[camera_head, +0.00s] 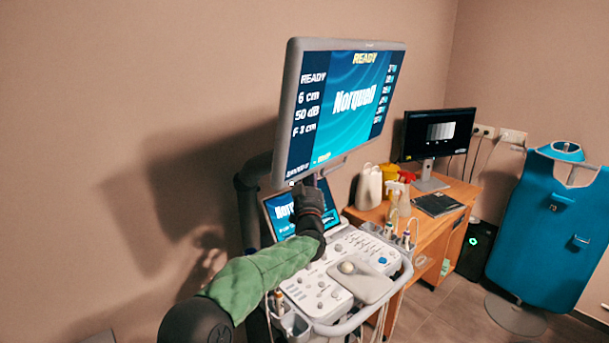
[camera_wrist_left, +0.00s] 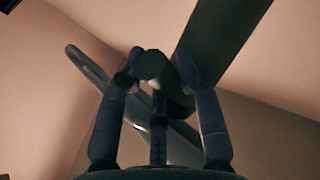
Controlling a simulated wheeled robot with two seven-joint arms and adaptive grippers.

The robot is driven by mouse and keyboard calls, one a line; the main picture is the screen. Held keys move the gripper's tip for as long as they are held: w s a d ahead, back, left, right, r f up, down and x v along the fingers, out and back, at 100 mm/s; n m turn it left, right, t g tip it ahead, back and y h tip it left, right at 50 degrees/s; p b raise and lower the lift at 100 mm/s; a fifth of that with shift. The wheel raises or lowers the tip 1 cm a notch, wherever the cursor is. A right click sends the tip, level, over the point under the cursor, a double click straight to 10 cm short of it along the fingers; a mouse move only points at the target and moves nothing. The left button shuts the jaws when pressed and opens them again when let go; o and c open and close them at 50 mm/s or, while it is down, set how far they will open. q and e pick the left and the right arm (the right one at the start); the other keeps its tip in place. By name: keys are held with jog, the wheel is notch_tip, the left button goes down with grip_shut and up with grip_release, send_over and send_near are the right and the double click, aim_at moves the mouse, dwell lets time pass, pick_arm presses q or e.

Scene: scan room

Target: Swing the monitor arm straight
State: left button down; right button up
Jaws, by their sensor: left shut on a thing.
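The large monitor (camera_head: 345,105) shows a lit blue "READY" screen and is turned toward the right of the head view. Its dark support (camera_head: 252,200) shows partly behind and below its left side. My left gripper (camera_head: 308,192) is at the monitor's lower edge, in front of the console's small touchscreen. In the left wrist view its fingers (camera_wrist_left: 160,72) are closed around a round-ended dark bar (camera_wrist_left: 152,65) under the monitor. A curved grey bar (camera_wrist_left: 90,70) passes behind them. The exact joint of the arm is hidden. My right gripper is not in view.
The ultrasound console (camera_head: 350,270) with its knobs and front handle stands below the monitor. A wooden desk (camera_head: 430,235) with bottles (camera_head: 369,187) and a second screen (camera_head: 437,135) is at right. A blue apron on a stand (camera_head: 545,230) is farther right. The wall is close behind.

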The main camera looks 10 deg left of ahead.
pick_arm(q)
jog(key=shift+w, duration=0.2)
jog(key=shift+s+a+r, duration=0.2)
jog(key=shift+s+a, duration=0.1)
jog(key=shift+s, duration=0.25)
jog(key=c, duration=1.1)
grip_release()
jog(key=shift+o, duration=1.3)
jog(key=shift+w+d+f, duration=0.1)
jog(key=shift+w, duration=0.05)
jog(key=shift+f, duration=0.1)
jog(key=v, duration=1.2)
